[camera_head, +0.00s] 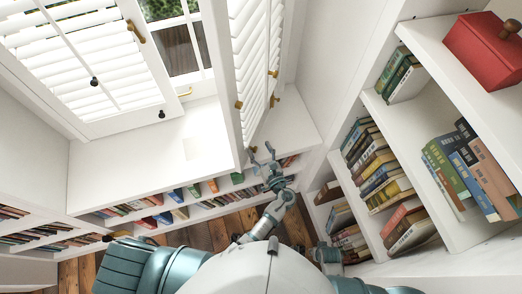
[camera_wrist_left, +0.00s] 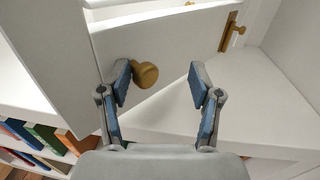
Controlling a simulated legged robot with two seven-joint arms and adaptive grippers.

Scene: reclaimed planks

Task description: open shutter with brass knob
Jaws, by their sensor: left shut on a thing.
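The white louvred shutter (camera_head: 254,62) on the right stands swung out from the window, edge-on to my head. Its brass knob (camera_wrist_left: 147,75) sits low on the panel, between the fingers of my left gripper (camera_wrist_left: 158,85). The knob lies close against the left finger; a gap shows towards the right finger. In the head view my left gripper (camera_head: 264,160) is at the shutter's lower corner, and the knob is small there (camera_head: 252,149). My right gripper is not in view.
The left shutter (camera_head: 85,65) has dark knobs and lies over the window side. A white sill (camera_head: 150,165) runs above low bookshelves. A tall bookcase (camera_head: 375,115) stands at right, with a red box (camera_head: 485,45) on top. Plank floor (camera_head: 215,232) shows below.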

